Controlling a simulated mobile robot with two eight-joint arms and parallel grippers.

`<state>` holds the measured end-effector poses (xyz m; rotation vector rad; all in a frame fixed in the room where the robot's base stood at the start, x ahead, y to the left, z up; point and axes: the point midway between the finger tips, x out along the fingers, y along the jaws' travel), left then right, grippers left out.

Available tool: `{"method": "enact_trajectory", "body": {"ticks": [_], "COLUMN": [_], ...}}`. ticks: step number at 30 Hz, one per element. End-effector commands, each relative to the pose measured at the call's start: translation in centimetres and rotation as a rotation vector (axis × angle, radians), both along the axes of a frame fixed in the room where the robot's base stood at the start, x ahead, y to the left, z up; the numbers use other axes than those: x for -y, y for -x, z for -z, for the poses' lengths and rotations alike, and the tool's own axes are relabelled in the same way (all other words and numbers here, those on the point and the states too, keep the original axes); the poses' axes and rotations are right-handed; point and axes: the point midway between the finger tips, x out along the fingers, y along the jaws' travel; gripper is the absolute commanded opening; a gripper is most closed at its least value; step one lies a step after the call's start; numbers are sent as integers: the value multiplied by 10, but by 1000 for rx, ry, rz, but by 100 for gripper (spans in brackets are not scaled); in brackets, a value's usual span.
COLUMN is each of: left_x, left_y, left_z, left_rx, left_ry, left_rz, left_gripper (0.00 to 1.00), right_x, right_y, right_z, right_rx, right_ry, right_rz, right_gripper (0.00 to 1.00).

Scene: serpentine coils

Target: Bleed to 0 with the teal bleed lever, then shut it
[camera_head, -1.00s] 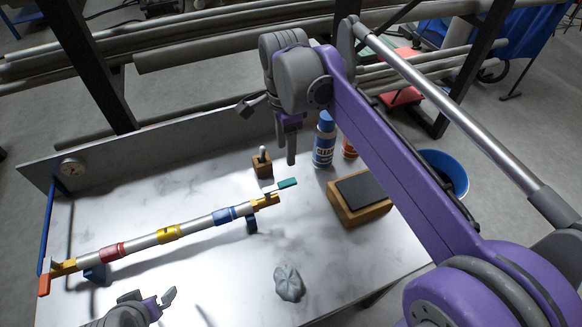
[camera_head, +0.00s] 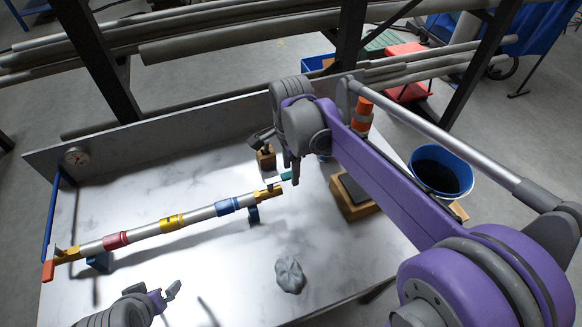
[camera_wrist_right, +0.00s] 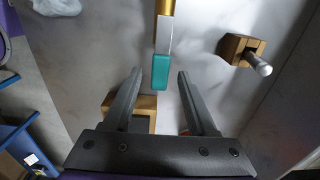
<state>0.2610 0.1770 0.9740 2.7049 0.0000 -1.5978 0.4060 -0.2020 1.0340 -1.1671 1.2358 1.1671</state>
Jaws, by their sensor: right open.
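The teal bleed lever (camera_head: 286,176) sticks out at the right end of the pipe assembly (camera_head: 195,215), beyond a brass fitting (camera_head: 268,191). In the right wrist view the teal handle (camera_wrist_right: 161,72) points toward my gripper, on a pale stem. My right gripper (camera_head: 294,178) is open, close to the lever. In the wrist view its two fingertips (camera_wrist_right: 160,73) lie either side of the teal handle, apart from it; the height gap is unclear. A round gauge (camera_head: 76,157) stands at the far left; its reading is too small to tell. My left gripper (camera_head: 170,295) is open and empty near the front.
A wooden block with a peg (camera_head: 266,160) stands behind the lever. A wooden block with a dark top (camera_head: 350,203) lies to its right. A grey crumpled lump (camera_head: 290,274) lies in front. A blue bucket (camera_head: 440,170) stands beyond the bench.

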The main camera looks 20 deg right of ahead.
Motion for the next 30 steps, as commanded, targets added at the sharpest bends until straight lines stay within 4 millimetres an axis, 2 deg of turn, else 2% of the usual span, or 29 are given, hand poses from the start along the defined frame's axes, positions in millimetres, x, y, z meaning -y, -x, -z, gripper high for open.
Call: {"method": "enact_trajectory", "body": {"ticks": [2, 11, 30], "left_x": [0, 0, 0], "left_y": [0, 0, 0], "left_z": [0, 0, 0], "left_rx": [0, 0, 0], "left_ry": [0, 0, 0], "left_rz": [0, 0, 0], "left_gripper": [100, 100, 100], "right_x": [0, 0, 0], "right_y": [0, 0, 0], "right_z": [0, 0, -1], "right_rx": [0, 0, 0], "right_ry": [0, 0, 0], "right_rz": [0, 0, 0], "right_gripper": [56, 2, 0]}}
